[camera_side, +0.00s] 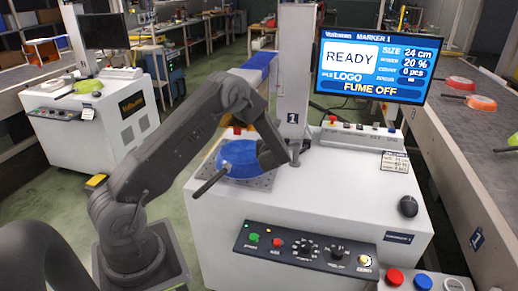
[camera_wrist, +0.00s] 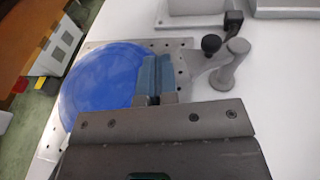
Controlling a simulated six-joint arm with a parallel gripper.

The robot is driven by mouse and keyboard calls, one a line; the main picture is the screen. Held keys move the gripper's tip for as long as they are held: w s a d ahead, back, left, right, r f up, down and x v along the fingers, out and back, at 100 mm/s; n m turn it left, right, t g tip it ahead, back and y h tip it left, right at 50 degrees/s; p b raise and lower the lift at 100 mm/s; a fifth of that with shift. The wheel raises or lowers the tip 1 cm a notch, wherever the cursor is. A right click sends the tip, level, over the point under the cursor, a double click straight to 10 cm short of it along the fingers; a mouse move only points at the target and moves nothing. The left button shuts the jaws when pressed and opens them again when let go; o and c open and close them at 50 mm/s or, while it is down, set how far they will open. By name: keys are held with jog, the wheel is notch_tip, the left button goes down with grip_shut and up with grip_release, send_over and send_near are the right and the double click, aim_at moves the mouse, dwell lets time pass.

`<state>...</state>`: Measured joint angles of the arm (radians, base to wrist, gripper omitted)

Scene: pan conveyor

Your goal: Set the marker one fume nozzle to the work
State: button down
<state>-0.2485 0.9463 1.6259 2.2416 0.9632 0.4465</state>
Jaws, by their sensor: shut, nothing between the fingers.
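Marker one is the white cabinet (camera_side: 310,205) with the tall column (camera_side: 297,70) labelled 1. A blue pan (camera_side: 238,154) lies on its perforated plate (camera_side: 262,181), handle out to the lower left. The pan (camera_wrist: 103,82) also shows in the wrist view. What looks like the fume nozzle is a grey upright cylinder (camera_wrist: 228,66) on a flat bracket, beside a black knob (camera_wrist: 211,43), right of the plate. My gripper (camera_wrist: 155,72) is shut and empty over the pan's right edge, left of the nozzle. In the side view my wrist partly hides that area.
The screen (camera_side: 368,66) reads READY, LOGO and FUME OFF. The front panel (camera_side: 305,247) has buttons and knobs. A conveyor (camera_side: 470,140) with pans runs at the right. A second marker (camera_side: 95,105) stands at the left.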

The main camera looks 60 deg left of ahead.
jog(key=s+d+r, duration=0.2)
jog(key=s+d, duration=0.1)
jog(key=s, duration=0.4)
send_near(287, 142)
jog(key=x, duration=0.7)
jog(key=shift+w+a, duration=0.2)
jog(key=shift+a, duration=1.15)
jog(key=shift+s, duration=0.1)
